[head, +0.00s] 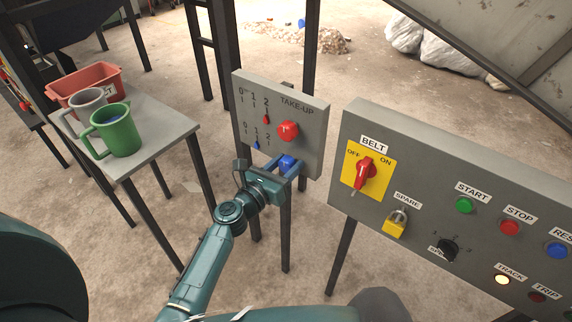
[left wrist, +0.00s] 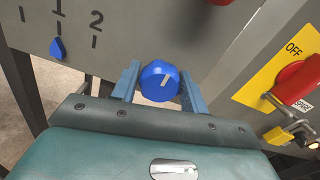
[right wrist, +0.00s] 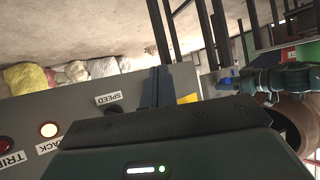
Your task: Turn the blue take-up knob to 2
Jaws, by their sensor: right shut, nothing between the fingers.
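The take-up panel (head: 312,108) carries a red knob (head: 288,130) and, below it, the blue take-up knob (head: 286,162). The blue knob, with a pale line on its face, also shows in the left wrist view (left wrist: 160,82). The blue pointer (left wrist: 57,48) stands under the 1 of the lower scale. My left gripper (head: 288,167) is at the blue knob, one finger on each side; whether both fingers press on it I cannot tell. My right gripper (right wrist: 160,86) is shut and empty near the control panel, seen only in the right wrist view.
The red pointer (head: 266,119) stands under 2 on the upper scale. The belt panel (head: 345,205), with a red switch (head: 366,173) and padlock (head: 396,223), stands close on the right. A table (head: 165,135) at left holds a green mug (head: 118,134), grey mug and red bin (head: 98,80).

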